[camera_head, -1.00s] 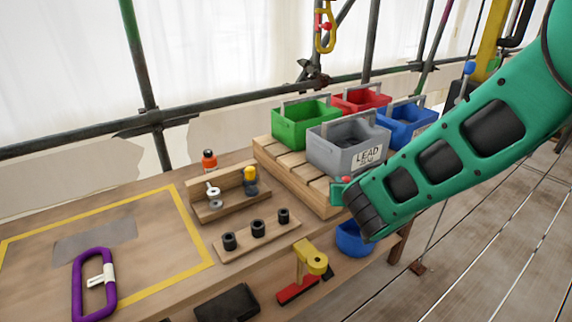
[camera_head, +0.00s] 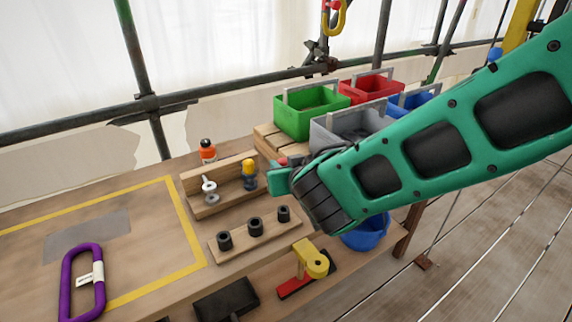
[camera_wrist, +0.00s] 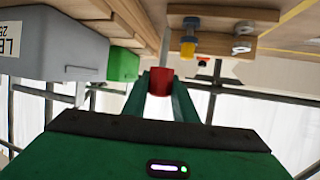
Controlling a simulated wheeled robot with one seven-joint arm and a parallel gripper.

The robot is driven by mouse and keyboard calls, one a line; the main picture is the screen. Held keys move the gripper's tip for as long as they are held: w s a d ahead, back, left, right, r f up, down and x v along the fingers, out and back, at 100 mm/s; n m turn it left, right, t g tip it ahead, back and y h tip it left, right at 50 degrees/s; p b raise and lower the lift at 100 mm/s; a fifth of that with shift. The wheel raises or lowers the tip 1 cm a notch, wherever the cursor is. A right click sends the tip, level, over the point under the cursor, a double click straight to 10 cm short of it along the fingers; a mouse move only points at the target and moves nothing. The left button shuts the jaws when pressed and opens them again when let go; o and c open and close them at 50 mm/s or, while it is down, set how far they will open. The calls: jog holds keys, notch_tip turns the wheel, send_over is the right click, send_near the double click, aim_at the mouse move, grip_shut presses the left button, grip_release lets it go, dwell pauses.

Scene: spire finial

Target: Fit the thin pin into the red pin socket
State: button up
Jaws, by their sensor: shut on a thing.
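My gripper (camera_wrist: 161,88) is shut on the red head of the thin pin (camera_wrist: 160,82), which sits between its two green fingers in the wrist view. A thin grey shaft (camera_wrist: 165,42) reaches out beyond the red head. In the head view my gripper (camera_head: 277,180) is over the bench, just right of the wooden rack, and its fingers and the pin are mostly hidden there. I cannot pick out the red pin socket for sure. A red plate (camera_head: 292,290) lies under a yellow lever piece (camera_head: 316,263) at the bench's front.
A wooden rack (camera_head: 205,209) holds eyebolts and a yellow-topped blue piece (camera_head: 249,170). In front, a wooden strip (camera_head: 226,258) bears black cylinders. Green (camera_head: 305,122), red (camera_head: 372,90) and grey (camera_head: 322,138) bins stand behind my arm. A purple carabiner (camera_head: 67,280) lies at left.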

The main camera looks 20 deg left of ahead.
jog(key=shift+f, duration=2.9)
jog(key=shift+s, duration=0.15)
jog(key=shift+f, duration=2.4)
jog(key=o, duration=1.1)
jog(key=shift+o, duration=0.2)
jog(key=shift+s, duration=0.1)
jog(key=v, duration=1)
jog(key=shift+r, duration=0.2)
jog(key=shift+s+d, duration=0.1)
jog(key=shift+d, duration=0.05)
